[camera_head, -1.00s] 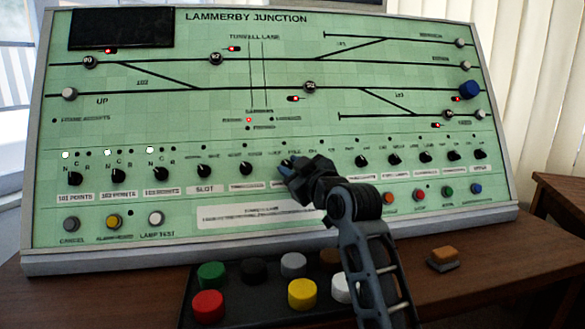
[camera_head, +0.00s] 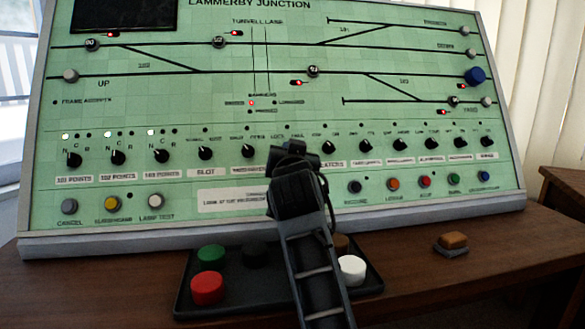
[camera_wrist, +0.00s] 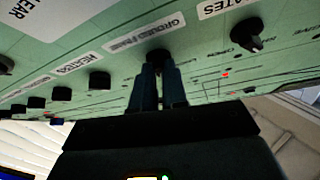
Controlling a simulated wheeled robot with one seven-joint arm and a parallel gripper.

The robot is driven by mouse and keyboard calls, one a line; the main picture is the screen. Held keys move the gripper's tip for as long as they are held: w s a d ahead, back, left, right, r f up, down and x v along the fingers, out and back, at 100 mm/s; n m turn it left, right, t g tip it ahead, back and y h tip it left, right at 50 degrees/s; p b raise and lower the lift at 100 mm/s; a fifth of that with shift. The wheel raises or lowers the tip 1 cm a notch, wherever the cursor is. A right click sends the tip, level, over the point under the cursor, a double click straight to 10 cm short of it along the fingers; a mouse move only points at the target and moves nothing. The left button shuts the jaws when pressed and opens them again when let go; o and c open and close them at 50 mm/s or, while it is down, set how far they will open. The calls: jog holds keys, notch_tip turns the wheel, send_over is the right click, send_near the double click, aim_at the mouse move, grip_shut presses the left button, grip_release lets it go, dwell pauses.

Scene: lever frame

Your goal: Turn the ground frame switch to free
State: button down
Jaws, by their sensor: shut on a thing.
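The ground frame switch (camera_wrist: 158,56) is a black rotary knob on the green panel. It shows in the wrist view beside a white label reading Ground Frame (camera_wrist: 148,36). My gripper (camera_wrist: 158,84) is shut on this knob, one dark blue finger on each side.
The heaters knob (camera_wrist: 99,80) and gates knob (camera_wrist: 247,34) flank it closely. The green panel (camera_head: 400,130) carries several more knobs, lamps and buttons. A black tray (camera_head: 182,300) of coloured buttons lies below my arm. An orange-topped block (camera_head: 453,241) sits on the desk (camera_head: 420,270).

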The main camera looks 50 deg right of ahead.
jog(key=shift+w+a+r+m+g+h+b, duration=0.15)
jog(key=shift+m+g+h+b, duration=0.25)
jog(key=shift+m+g+b, duration=0.75)
jog(key=shift+w+d+f+m+g+h+b, duration=0.1)
jog(key=shift+m+g+h+b, duration=0.5)
jog(key=shift+m, duration=1.05)
jog(key=shift+r+t, duration=0.1)
jog(key=shift+t, duration=0.15)
jog(key=c, duration=1.2)
grip_release()
jog(key=shift+o, duration=0.2)
jog(key=shift+s+a, duration=0.25)
jog(key=shift+a, duration=0.2)
jog(key=v, duration=0.6)
jog(key=shift+s+a+p, duration=0.25)
jog(key=shift+s+p, duration=0.1)
